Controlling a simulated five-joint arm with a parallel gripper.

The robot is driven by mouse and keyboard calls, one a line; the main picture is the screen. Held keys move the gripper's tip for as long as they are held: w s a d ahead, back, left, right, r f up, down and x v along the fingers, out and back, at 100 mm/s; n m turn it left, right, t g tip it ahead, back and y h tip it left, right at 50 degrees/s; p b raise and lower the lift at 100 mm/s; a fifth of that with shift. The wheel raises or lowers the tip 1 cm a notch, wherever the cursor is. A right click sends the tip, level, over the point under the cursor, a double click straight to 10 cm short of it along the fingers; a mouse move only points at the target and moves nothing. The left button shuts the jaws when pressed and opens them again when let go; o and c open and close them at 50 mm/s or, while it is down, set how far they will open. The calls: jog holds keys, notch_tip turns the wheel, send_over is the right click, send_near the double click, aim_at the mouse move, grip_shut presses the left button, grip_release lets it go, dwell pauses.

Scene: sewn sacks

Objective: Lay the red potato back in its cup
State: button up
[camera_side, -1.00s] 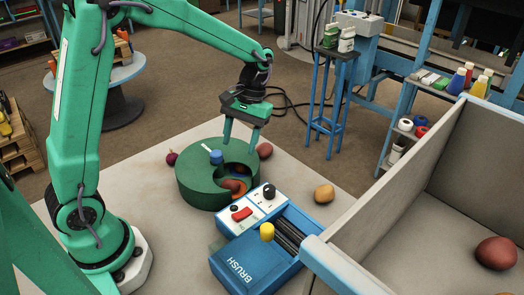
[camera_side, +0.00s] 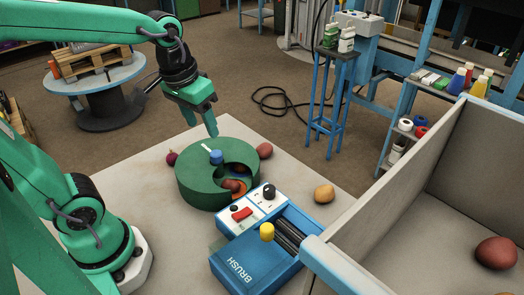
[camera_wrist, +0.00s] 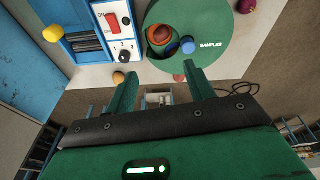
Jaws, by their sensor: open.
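The green round drum (camera_side: 195,180), marked SAMPLES in the wrist view (camera_wrist: 222,22), stands on the pale table with a cut-out in its top. In the cut-out are an orange cup (camera_side: 240,194) and a red-brown potato (camera_side: 231,185). The wrist view shows the potato (camera_wrist: 161,35) against the orange cup (camera_wrist: 152,28); I cannot tell whether it lies fully inside. Another reddish potato (camera_side: 265,150) rests on the table behind the drum. My gripper (camera_side: 212,133) is open and empty, above and behind the drum; its fingers (camera_wrist: 160,80) are apart in the wrist view.
A blue knob (camera_side: 216,157) stands up from the drum's top. The blue BRUSH box (camera_side: 245,262) with a switch panel is close in front. A tan potato (camera_side: 324,193) and a red onion (camera_side: 171,158) lie on the table. A grey bin (camera_side: 400,200) with another potato fills the right.

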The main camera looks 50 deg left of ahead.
jog(key=shift+s+r+m+t, duration=0.2)
jog(key=shift+s+m+t, duration=0.4)
jog(key=shift+s, duration=0.75)
jog(key=shift+s+r+m+t, duration=0.2)
jog(key=shift+s+m+t, duration=0.1)
jog(key=shift+s+t, duration=0.8)
jog(key=shift+s, duration=0.2)
jog(key=shift+w, duration=0.1)
